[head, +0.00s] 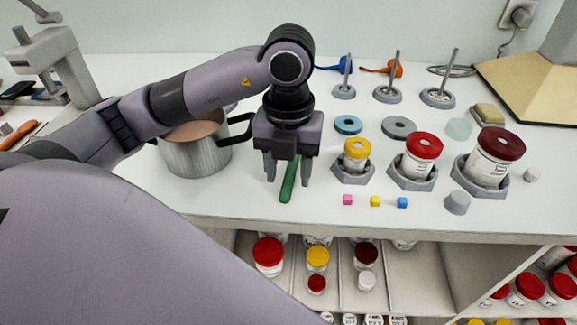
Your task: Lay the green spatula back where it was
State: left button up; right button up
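The green spatula (287,189) lies on the white worktop. Only a green length of it shows, running from under my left gripper towards the front edge; its far end is hidden behind the gripper. My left gripper (288,183) points down over it, with one finger on each side and a gap between the fingers and the green piece. My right gripper is not in view.
A steel pot (197,152) with a black handle stands close left of the gripper. Jars in grey holders, such as the yellow-lidded one (357,150), stand to the right. Small cubes, including a pink one (347,200), lie near the front edge. Shelves with jars are below.

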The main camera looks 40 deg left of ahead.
pick_arm(q)
jog(key=shift+r+p, duration=0.75)
jog(key=shift+r, duration=2.85)
